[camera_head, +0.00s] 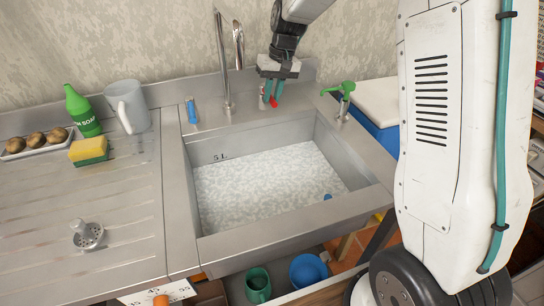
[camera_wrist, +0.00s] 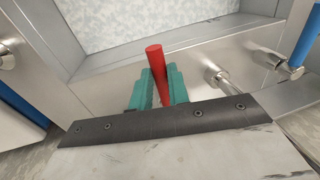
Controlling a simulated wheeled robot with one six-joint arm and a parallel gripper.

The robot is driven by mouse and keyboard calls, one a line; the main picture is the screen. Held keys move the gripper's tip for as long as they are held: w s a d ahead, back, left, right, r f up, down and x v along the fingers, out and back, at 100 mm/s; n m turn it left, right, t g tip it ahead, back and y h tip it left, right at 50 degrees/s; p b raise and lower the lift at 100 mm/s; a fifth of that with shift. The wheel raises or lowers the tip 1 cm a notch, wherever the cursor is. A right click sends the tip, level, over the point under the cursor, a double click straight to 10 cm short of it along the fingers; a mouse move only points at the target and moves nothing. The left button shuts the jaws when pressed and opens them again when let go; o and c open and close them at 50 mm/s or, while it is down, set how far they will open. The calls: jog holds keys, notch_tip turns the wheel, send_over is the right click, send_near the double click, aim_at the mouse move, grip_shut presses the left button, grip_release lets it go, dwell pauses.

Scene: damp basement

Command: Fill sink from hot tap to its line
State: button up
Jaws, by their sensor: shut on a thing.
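The steel sink (camera_head: 262,241) has a "5 L" mark (camera_head: 220,156) on its back inner wall. A pale speckled surface (camera_head: 265,187) fills its lower part, its back edge just under the mark; I cannot tell surely whether this is water. The tall curved spout (camera_head: 222,60) stands behind the sink, with no stream visible. My gripper (camera_head: 271,96) is at the back ledge, right of the spout. Its teal fingers are shut on the red tap handle (camera_wrist: 156,68), which sticks out between them in the wrist view. A blue tap handle (camera_head: 191,110) is left of the spout.
A green lever (camera_head: 340,89) stands at the sink's back right corner. A grey jug (camera_head: 127,105), green soap bottle (camera_head: 82,112), sponge (camera_head: 89,149) and strainer (camera_head: 87,235) are on the drainboard. A small blue thing (camera_head: 328,196) shows in the sink's front right.

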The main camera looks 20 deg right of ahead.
jog(key=shift+f, duration=0.1)
jog(key=o, duration=0.8)
jog(key=r, duration=0.3)
jog(key=d+r, duration=0.1)
jog(key=r, duration=0.3)
jog(key=shift+d, duration=0.2)
jog(key=shift+s, duration=0.15)
